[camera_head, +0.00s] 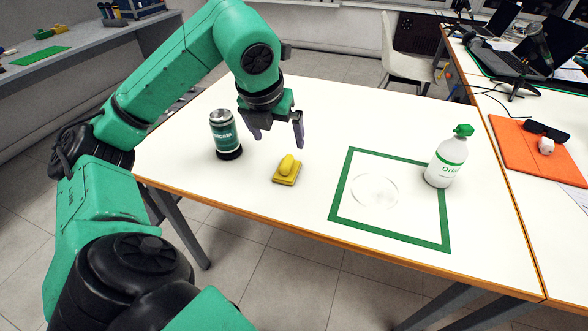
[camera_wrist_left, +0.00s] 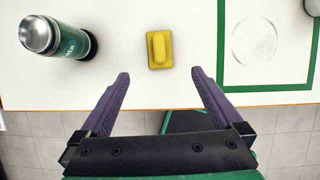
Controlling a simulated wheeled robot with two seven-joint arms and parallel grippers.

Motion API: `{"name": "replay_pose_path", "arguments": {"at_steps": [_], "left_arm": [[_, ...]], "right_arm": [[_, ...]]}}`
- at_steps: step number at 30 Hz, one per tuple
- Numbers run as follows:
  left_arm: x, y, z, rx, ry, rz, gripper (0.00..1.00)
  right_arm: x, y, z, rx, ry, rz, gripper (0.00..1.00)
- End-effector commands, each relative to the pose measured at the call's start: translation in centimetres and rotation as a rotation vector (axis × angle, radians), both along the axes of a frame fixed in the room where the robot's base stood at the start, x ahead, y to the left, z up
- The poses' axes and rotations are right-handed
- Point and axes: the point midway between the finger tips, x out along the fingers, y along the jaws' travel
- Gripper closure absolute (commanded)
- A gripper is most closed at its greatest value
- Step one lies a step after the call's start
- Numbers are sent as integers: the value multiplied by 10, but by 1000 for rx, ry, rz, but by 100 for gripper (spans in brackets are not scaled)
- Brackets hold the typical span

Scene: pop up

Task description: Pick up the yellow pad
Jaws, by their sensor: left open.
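The yellow pad (camera_head: 286,176) lies on the white table (camera_head: 250,215) near its front edge, with a rounded yellow grip on top. My left gripper (camera_head: 277,138) is open and empty above the table, behind and above the pad in the head view. In the left wrist view, the pad (camera_wrist_left: 159,48) is beyond the fingertips, roughly centred between the two purple fingers of the left gripper (camera_wrist_left: 159,74). The fingers are apart from the pad. My right gripper is not in view.
A dark green-and-silver can (camera_head: 224,135) stands left of the pad. To the right, a green square frame (camera_head: 345,180) surrounds a clear round disc (camera_head: 374,190). A white bottle with a green cap (camera_head: 446,160) stands at the frame's right side. Table between pad and frame is clear.

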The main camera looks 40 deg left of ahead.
Motion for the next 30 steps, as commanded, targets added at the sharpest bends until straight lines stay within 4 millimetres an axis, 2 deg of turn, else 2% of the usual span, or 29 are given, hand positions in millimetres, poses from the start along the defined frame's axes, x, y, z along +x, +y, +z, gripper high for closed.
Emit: {"name": "replay_pose_path", "arguments": {"at_steps": [6, 9, 14, 21, 28, 29, 30], "left_arm": [[17, 7, -51, -1, 6, 1, 0], [25, 10, -71, -1, 5, 0, 0], [33, 13, -88, -1, 3, 0, 0], [47, 19, -127, -3, 3, -1, 0], [49, 20, -130, -1, 1, -1, 0], [49, 20, -130, -1, 1, -1, 8], [49, 20, -130, -1, 1, -1, 23]], "right_arm": [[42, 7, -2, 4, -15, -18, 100], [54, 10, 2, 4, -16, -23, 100], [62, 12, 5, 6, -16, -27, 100], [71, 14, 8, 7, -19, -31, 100], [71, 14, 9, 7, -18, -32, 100], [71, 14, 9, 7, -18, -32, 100], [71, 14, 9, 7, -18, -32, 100]]}}
